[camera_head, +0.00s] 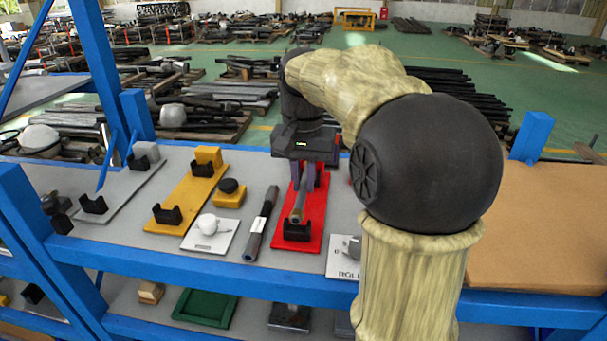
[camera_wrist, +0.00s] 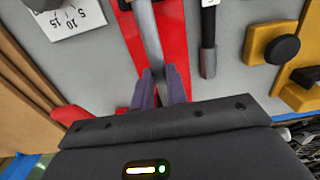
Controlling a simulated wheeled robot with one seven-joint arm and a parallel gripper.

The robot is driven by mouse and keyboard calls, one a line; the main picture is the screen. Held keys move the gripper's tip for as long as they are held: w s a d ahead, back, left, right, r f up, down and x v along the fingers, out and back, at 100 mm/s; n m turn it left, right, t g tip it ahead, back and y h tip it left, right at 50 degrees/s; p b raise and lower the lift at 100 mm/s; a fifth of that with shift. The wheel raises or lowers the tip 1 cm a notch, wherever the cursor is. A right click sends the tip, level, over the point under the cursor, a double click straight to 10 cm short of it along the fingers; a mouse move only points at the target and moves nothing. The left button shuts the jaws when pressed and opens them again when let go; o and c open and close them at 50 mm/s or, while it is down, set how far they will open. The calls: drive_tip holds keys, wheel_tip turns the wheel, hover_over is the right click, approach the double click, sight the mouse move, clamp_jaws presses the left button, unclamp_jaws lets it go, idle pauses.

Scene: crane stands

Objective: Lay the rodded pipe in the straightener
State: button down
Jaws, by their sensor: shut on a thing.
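My gripper (camera_head: 302,181) is shut on a grey pipe (camera_head: 299,204) above a red board (camera_head: 312,221) on the shelf top. The pipe lies lengthwise along the board. Its near end is at or just over the black cradle (camera_head: 297,230) at the board's near end; I cannot tell if it touches. In the wrist view the pipe (camera_wrist: 148,35) runs up from between the fingers (camera_wrist: 159,88), over the red board (camera_wrist: 173,45). The board's far end is hidden behind my gripper. No board is marked as the straightener in these frames.
A dark pipe with a white label (camera_head: 258,225) lies just left of the red board. Further left are a white card with a white ball (camera_head: 209,231), a yellow board (camera_head: 184,203) and a grey board (camera_head: 123,190). A brown board (camera_head: 540,230) is at right. Blue posts frame the shelf.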

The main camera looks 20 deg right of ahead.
sight(304, 185)
drive_tip(key=shift+f+b, duration=0.35)
drive_tip(key=shift+f, duration=0.5)
drive_tip(key=c, duration=1.3)
unclamp_jaws()
drive_tip(key=shift+r, duration=0.1)
wheel_tip(304, 185, up, 17)
drive_tip(key=shift+r+p, duration=0.1)
drive_tip(key=shift+p, duration=0.45)
drive_tip(key=shift+s, duration=0.1)
